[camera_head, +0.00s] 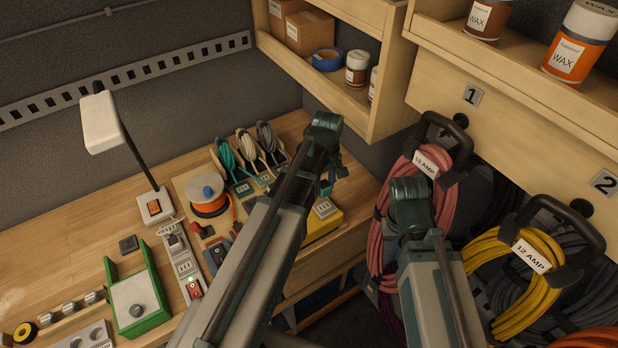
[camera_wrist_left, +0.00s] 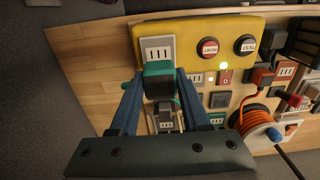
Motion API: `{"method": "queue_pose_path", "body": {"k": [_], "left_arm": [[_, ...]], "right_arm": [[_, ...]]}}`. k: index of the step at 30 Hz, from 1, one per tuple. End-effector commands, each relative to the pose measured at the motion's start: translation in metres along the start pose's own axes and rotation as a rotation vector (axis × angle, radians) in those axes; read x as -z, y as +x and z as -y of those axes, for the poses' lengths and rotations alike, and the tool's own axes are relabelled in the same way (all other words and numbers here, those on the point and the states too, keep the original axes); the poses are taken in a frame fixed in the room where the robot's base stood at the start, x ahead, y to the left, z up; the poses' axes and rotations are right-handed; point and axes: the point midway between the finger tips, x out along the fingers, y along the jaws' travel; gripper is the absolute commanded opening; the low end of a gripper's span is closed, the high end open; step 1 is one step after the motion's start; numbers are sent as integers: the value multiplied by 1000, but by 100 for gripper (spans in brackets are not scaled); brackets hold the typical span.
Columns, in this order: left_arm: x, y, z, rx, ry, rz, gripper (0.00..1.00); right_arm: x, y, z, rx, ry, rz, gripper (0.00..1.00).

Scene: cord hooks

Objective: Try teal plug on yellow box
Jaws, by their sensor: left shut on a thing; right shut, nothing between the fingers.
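The yellow box (camera_head: 322,226) stands at the right end of the bench. My left gripper (camera_wrist_left: 158,84) is shut on the teal plug (camera_wrist_left: 157,70), which is at the lower edge of the socket plate. I cannot tell whether the plug is seated or only in front of the plate. In the head view my left arm partly hides the plug.
An orange cord reel (camera_head: 208,195), a power strip (camera_head: 184,266) and a green-sided box (camera_head: 135,300) occupy the bench. Coiled cords (camera_head: 258,148) stand behind. Pink (camera_head: 385,235) and yellow (camera_head: 490,262) cords hang at right. A shelf (camera_head: 330,85) overhangs the bench's back right.

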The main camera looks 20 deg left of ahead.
Motion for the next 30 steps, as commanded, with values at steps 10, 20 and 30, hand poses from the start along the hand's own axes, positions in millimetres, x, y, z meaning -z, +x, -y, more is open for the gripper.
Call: {"method": "queue_pose_path", "body": {"k": [10, 20, 30], "left_arm": [[-4, -1, -2, 0, -2, 0, 0], [-4, 6, -2, 0, -1, 0, 0], [-4, 33, -2, 0, -1, 0, 0]], "right_arm": [[0, -1, 0, 0, 0, 0, 0], [0, 6, 1, 0, 0, 0, 0], [2, 33, 3, -1, -1, -1, 0]]}}
